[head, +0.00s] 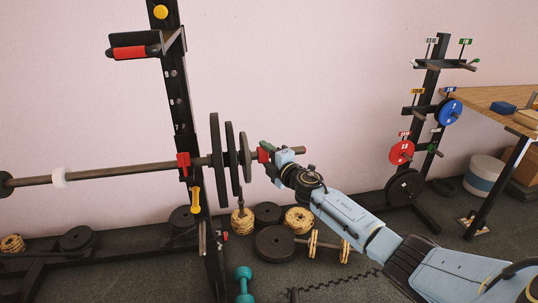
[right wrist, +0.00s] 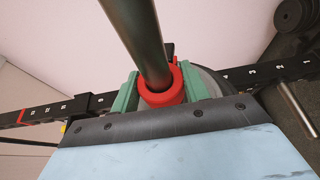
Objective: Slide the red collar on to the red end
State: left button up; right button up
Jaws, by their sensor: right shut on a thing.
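The red collar (right wrist: 161,93) is a ring around the bar's sleeve (right wrist: 144,38) in the right wrist view. My right gripper (right wrist: 163,92) is shut on it, one green finger on each side. In the head view the red collar (head: 263,156) is around the bar just right of the grey weight plates (head: 231,158), and the bar end (head: 299,150) sticks out to its right. My right gripper (head: 270,154) partly hides the collar and sleeve. My left gripper is not in view.
The bar rests on a black rack upright (head: 180,110) at a red holder (head: 183,165). A plate tree (head: 429,90) with blue and red plates stands at right, next to a wooden table (head: 480,98). Loose plates (head: 275,243) and teal dumbbells (head: 243,274) lie on the floor below.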

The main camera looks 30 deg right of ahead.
jog(key=shift+w+a, duration=0.2)
jog(key=shift+a, duration=0.3)
jog(key=shift+w+a, duration=0.15)
jog(key=shift+a, duration=0.35)
jog(key=o, duration=1.1)
jog(key=shift+a, duration=0.1)
jog(key=shift+s+p, duration=0.35)
jog(key=shift+s, duration=0.15)
jog(key=s+d+p, duration=0.1)
jog(key=s, duration=1.1)
jog(key=shift+s+p, duration=0.2)
jog(key=shift+p, duration=0.15)
jog(key=shift+d, duration=0.1)
